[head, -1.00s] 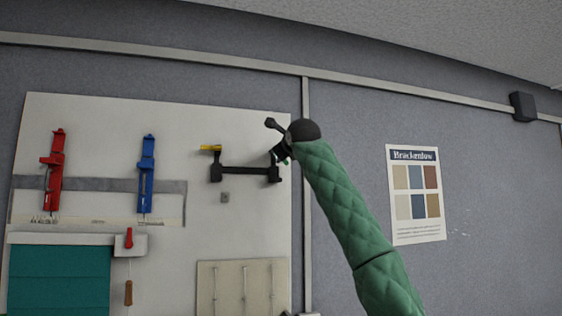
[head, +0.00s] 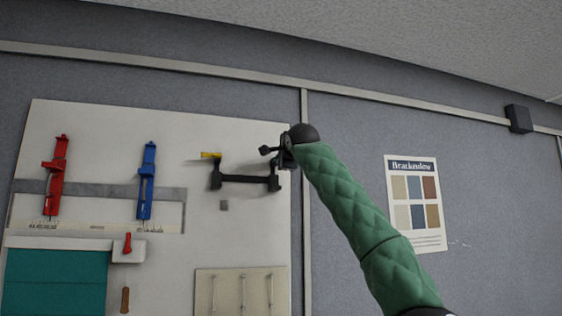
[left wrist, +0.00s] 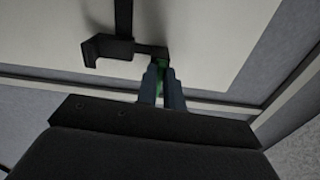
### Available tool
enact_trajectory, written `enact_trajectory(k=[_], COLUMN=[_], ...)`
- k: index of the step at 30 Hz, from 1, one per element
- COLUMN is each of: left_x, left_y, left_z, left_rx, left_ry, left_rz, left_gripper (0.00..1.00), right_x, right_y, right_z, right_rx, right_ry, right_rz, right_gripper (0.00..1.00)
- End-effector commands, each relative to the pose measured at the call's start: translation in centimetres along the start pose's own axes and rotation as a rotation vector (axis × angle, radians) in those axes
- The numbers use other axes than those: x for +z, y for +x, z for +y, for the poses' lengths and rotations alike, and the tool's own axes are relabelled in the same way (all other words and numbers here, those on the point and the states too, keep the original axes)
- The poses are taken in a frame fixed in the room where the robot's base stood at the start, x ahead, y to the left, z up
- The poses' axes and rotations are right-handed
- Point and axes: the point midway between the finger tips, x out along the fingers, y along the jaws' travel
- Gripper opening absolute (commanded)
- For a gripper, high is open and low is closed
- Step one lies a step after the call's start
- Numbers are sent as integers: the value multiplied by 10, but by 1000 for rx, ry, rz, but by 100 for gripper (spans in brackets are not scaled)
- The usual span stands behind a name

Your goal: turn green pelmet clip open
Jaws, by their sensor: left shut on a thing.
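The green pelmet clip (left wrist: 161,73) shows in the left wrist view at one end of a black bracket (left wrist: 125,48). My left gripper (left wrist: 161,84) is shut on the clip, with a finger on either side, so only a little green shows between them. In the head view the black bracket (head: 246,180) is fixed to the pale wall board, and my left gripper (head: 279,160) is at its right end. The clip is hidden there behind the gripper. A yellow clip (head: 211,155) sits at the bracket's left end. My right gripper is not in view.
The pale board (head: 100,120) also carries a red fitting (head: 57,175), a blue fitting (head: 147,180) and a teal blind (head: 55,283). A poster (head: 415,203) hangs on the grey wall to the right. The space in front of the bracket's left part is clear.

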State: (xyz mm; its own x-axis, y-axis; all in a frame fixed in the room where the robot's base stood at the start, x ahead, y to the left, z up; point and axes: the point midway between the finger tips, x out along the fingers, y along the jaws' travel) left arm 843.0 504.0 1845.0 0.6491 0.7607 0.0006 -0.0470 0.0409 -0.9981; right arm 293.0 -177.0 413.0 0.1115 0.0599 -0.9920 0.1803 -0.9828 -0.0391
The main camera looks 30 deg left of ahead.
Motion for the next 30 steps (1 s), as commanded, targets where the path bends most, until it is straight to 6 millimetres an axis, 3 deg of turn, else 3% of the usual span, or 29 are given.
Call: enact_trajectory(k=[21, 22, 25, 30], left_x=[0, 0, 0, 0], left_y=[0, 0, 0, 0], left_z=[1, 1, 1, 1], left_rx=[2, 2, 2, 1], left_ry=[-78, -78, -78, -78], left_rz=[1, 1, 0, 0], left_gripper=[0, 13, 31, 31], right_x=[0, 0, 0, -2], right_y=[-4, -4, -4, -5], right_z=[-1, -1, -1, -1], right_rx=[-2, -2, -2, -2], right_ry=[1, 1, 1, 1], right_rz=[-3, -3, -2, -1], right_gripper=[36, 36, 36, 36])
